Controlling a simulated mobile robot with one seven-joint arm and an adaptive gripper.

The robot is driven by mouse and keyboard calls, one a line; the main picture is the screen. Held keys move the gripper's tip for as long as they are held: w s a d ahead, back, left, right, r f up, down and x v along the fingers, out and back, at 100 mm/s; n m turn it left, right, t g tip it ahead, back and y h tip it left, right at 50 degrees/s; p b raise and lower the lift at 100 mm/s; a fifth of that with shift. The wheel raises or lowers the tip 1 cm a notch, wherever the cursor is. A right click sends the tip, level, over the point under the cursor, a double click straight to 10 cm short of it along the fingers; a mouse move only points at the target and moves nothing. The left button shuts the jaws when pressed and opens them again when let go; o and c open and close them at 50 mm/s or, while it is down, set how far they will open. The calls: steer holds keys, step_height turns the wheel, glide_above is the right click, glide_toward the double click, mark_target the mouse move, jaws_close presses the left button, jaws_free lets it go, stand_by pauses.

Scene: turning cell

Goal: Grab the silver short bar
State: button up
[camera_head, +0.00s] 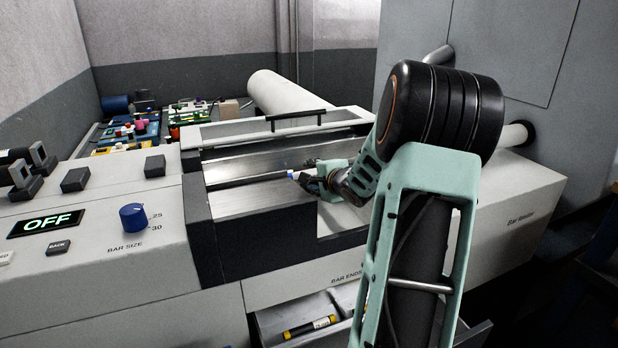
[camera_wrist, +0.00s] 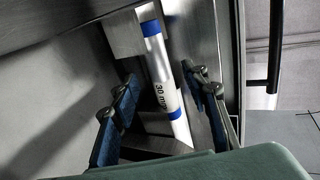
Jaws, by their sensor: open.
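The silver short bar (camera_wrist: 162,72) has blue bands and a "30 mm" label. In the wrist view it lies in a metal channel, between the two fingers of my gripper (camera_wrist: 163,104). The fingers are open, with a gap on both sides of the bar. In the head view my gripper (camera_head: 312,174) is low in the opened bar feeder (camera_head: 240,198). Only a small blue and white end of the bar (camera_head: 292,175) shows there beside the fingers; the rest is hidden.
The feeder's raised lid (camera_head: 235,131) with a black handle stands behind the channel. A control panel (camera_head: 100,235) reading OFF is on the left. Below, an open drawer (camera_head: 275,322) labelled BAR ENDS holds a yellow and black bar (camera_head: 309,327). Narrow channel walls flank my fingers.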

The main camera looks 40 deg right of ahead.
steer(key=shift+x, duration=1.1)
steer(key=shift+r, duration=0.1)
jaws_close()
